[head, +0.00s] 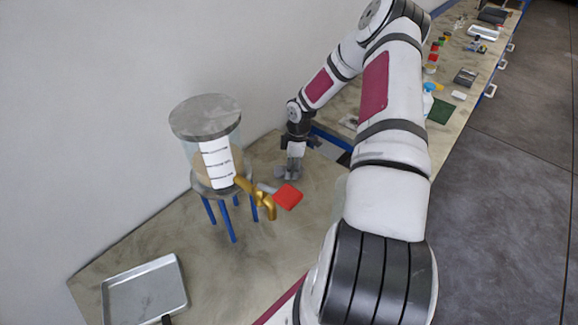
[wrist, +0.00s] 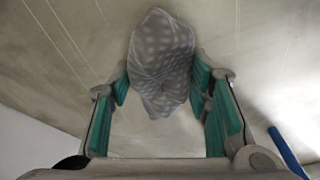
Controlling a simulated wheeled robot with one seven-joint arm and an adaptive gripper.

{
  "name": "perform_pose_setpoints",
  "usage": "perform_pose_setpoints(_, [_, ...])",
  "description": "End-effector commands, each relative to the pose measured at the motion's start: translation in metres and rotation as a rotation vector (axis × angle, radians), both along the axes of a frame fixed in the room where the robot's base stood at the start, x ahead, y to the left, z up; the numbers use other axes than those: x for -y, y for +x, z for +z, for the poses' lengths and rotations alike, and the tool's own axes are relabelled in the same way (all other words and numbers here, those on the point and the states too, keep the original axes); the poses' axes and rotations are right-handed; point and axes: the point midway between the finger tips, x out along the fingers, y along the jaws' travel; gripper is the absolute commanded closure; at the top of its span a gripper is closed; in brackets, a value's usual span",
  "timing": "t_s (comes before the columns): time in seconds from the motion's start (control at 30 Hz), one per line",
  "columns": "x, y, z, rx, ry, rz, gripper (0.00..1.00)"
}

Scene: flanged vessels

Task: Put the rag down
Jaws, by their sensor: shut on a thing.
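The rag (wrist: 160,60) is grey with pale dots and bunched up. In the wrist view it sits between the green-padded fingers of my gripper (wrist: 162,88), which is shut on it. In the head view my gripper (head: 293,160) points down, low over the bench (head: 225,262), to the right of the glass vessel. The rag shows there only as a small grey patch (head: 287,174) at the fingertips. I cannot tell whether the rag touches the bench top.
The glass vessel (head: 184,160) with a grey lid stands on blue legs (head: 232,222), left of my gripper. Its brass tap (head: 268,207) and red handle (head: 288,197) stick out close in front. A metal tray (head: 145,290) lies front left. Another bench (head: 462,98) holds small items.

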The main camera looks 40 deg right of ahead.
Motion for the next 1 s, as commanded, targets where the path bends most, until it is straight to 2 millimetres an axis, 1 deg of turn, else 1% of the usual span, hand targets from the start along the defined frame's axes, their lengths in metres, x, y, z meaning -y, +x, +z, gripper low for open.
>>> perform_pose_setpoints(0.17, [0.001,-0.001,0.001,0.001,-0.001,-0.001,1.0])
perform_pose_setpoints(0.3, [0.0,-0.001,-0.001,0.0,-0.001,-0.001,1.0])
perform_pose_setpoints(0.33, [0.001,-0.001,-0.001,0.001,-0.001,0.0,0.49])
perform_pose_setpoints(0.4, [0.001,-0.001,-0.001,0.0,-0.001,-0.001,0.35])
perform_pose_setpoints(0.77, [0.001,-0.001,0.002,0.0,-0.001,-0.001,0.35])
perform_pose_setpoints(0.87, [0.002,-0.003,0.012,0.0,-0.003,-0.001,0.35])
perform_pose_setpoints(1.0, [0.004,-0.006,0.037,0.002,-0.003,0.0,0.35])
